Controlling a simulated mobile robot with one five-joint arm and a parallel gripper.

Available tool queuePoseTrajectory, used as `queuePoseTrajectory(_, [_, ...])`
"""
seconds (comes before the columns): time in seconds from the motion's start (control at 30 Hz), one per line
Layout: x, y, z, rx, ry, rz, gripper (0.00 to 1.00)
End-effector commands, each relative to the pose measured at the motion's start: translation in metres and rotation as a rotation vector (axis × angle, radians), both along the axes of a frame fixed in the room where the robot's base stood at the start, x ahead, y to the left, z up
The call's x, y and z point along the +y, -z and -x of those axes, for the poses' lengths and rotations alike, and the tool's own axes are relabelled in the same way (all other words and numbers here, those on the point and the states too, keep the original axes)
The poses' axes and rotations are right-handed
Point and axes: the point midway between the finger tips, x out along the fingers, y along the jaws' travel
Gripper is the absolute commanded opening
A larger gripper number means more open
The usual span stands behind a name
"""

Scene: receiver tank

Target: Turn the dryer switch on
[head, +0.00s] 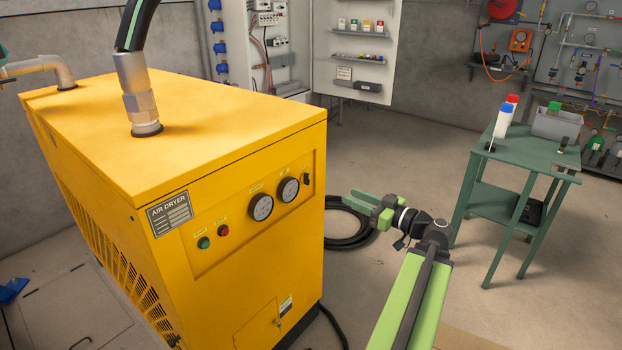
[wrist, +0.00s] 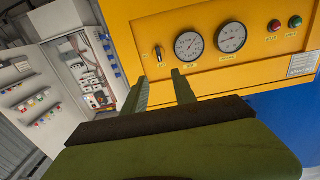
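The yellow air dryer (head: 228,190) stands at the left in the head view, with its control panel on the front face. The small black dryer switch (head: 306,179) sits at the panel's right end, right of the two gauges. In the wrist view, which appears upside down, the switch (wrist: 158,53) is at the panel's left end, just beyond my fingertips. My gripper (head: 352,199) is to the right of the dryer's front in the head view. Its fingers (wrist: 160,77) are apart with nothing between them, and no contact with the switch shows. The switch's on or off position is unclear.
Two round gauges (head: 276,198), a green button (head: 204,243) and a red button (head: 223,231) share the panel. A black hose (head: 345,232) lies coiled on the floor behind my gripper. A green table (head: 532,155) stands at the right. An open cabinet (head: 357,50) is behind.

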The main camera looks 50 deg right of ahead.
Motion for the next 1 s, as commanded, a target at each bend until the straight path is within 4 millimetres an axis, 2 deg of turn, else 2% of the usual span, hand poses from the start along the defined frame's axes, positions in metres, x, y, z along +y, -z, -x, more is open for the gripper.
queuePoseTrajectory(0.5, [0.007,0.0,-0.121,0.002,0.003,-0.002,0.33])
queuePoseTrajectory(0.6, [0.008,0.0,-0.14,0.002,0.004,-0.002,0.33])
queuePoseTrajectory(0.8, [0.01,0.0,-0.159,0.002,0.006,-0.002,0.33])
queuePoseTrajectory(1.0, [0.01,0.0,-0.16,0.002,0.008,-0.002,0.33])
